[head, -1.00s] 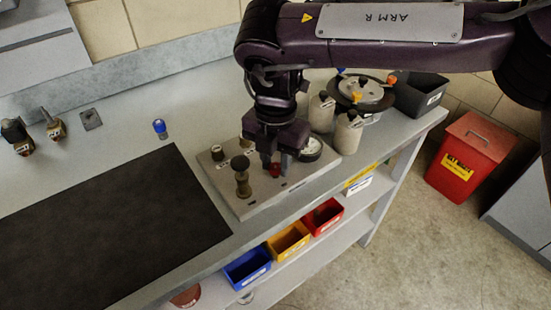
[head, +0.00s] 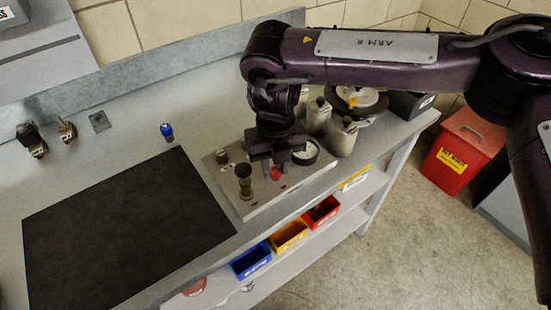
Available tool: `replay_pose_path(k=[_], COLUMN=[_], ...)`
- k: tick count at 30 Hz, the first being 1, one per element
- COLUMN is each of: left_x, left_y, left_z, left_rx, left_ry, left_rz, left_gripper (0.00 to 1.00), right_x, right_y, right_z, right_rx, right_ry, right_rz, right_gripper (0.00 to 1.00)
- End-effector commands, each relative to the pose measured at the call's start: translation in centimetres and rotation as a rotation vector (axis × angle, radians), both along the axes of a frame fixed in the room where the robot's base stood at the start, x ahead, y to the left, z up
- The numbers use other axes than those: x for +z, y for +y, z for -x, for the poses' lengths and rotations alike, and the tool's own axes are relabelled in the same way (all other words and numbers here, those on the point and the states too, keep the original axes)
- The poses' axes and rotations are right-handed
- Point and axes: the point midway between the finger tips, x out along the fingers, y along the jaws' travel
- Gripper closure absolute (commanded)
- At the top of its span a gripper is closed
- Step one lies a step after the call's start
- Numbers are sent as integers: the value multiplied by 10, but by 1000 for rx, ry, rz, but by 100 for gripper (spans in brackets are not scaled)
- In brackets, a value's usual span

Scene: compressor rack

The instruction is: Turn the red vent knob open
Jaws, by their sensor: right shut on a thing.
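The red vent knob (head: 276,174) sits on a grey panel (head: 260,203) on the bench, beside a brass-coloured post knob (head: 244,180) and a round dial gauge (head: 305,153). My right gripper (head: 276,172) points down over the panel and is shut on the red knob, one finger on each side. The fingers hide part of the knob, and I cannot read its angle. My left gripper is not in view.
Pale bottles (head: 341,136) and a round lidded pot (head: 358,100) stand just behind the gauge. A black mat (head: 125,230) and a small blue-topped item (head: 167,132) lie left. Coloured bins (head: 289,236) sit on the shelf below. A red bin (head: 463,150) stands on the floor.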

Motion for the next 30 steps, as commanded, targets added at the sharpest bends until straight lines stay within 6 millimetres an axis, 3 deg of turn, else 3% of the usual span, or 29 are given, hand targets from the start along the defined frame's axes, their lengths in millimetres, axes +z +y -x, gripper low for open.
replay_pose_path(k=[12,30], left_x=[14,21], left_y=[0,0], left_z=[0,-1], left_rx=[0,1], left_ry=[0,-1], left_rz=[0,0], left_gripper=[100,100], right_x=[1,1], right_y=[0,0], right_z=[0,-1], right_rx=[395,958], right_ry=[0,-1], right_rz=[-2,-2], right_gripper=[96,96])
